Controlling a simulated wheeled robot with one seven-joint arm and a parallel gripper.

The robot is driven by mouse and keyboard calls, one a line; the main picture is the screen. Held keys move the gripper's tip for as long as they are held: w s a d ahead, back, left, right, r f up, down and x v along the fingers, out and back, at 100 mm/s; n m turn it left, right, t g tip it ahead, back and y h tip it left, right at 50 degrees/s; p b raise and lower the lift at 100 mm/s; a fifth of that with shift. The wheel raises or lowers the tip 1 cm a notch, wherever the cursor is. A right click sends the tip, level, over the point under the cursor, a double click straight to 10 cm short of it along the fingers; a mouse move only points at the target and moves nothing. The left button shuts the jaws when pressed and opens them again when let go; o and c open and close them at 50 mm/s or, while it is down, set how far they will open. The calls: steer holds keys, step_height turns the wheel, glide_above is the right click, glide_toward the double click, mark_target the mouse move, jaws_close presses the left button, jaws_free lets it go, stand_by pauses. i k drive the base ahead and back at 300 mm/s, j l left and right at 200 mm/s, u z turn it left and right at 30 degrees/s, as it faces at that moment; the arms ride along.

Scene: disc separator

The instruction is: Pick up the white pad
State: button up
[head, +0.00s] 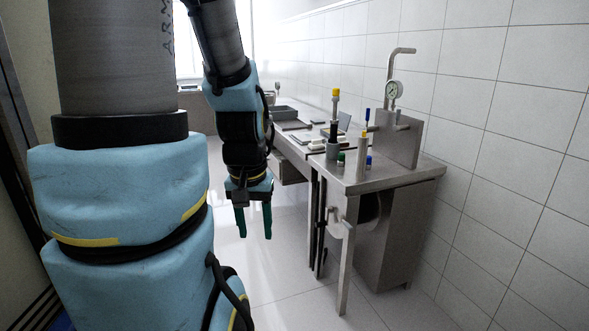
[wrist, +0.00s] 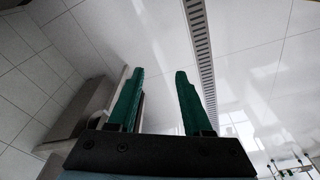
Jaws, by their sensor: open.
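My gripper (head: 254,235) hangs open and empty in front of the steel bench, pointing down over the floor. The wrist view shows no pad.
The steel bench (head: 392,181) runs along the tiled wall. A gauge (head: 394,90) on a bent pipe, a yellow-capped upright tool (head: 336,93) and small bottles crowd its near end. A grey tray (head: 285,113) lies farther back. The floor left of the bench is clear.

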mark_target(315, 144)
steer(key=i, duration=1.05)
steer(key=i+u, duration=0.1)
steer(key=i, duration=0.95)
steer(key=i+l+u, duration=0.1)
steer(key=i, duration=0.2)
steer(key=i+l+u, duration=0.1)
steer(key=i, duration=0.2)
